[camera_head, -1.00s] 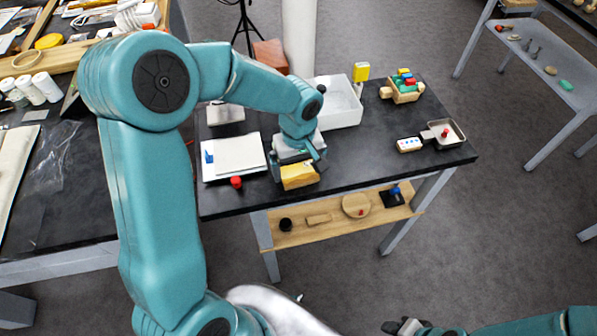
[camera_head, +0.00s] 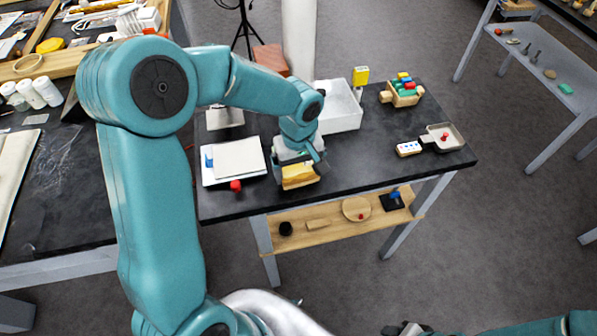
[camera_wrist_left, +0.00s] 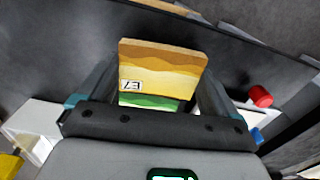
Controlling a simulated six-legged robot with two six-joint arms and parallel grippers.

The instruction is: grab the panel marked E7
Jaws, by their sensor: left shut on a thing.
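A flat panel with wavy brown, yellow and green bands (camera_wrist_left: 160,65) sits between the fingers of my left gripper (camera_wrist_left: 152,92) in the left wrist view. A small white label on it looks upside down and seems to read E7. In the head view the left gripper (camera_head: 299,168) is over the front edge area of the black table, and the panel (camera_head: 297,176) shows yellow below it. The gripper is shut on the panel. Part of the panel is hidden by the gripper. My right gripper (camera_head: 404,328) is at the bottom edge, mostly cut off.
On the black table (camera_head: 350,165) are white boards (camera_head: 238,158), a red cylinder (camera_head: 235,186), a white bin (camera_head: 341,112), a crate of coloured blocks (camera_head: 403,91) and a small metal tray (camera_head: 446,135). A wooden shelf (camera_head: 330,232) holds small items below. The table's middle right is clear.

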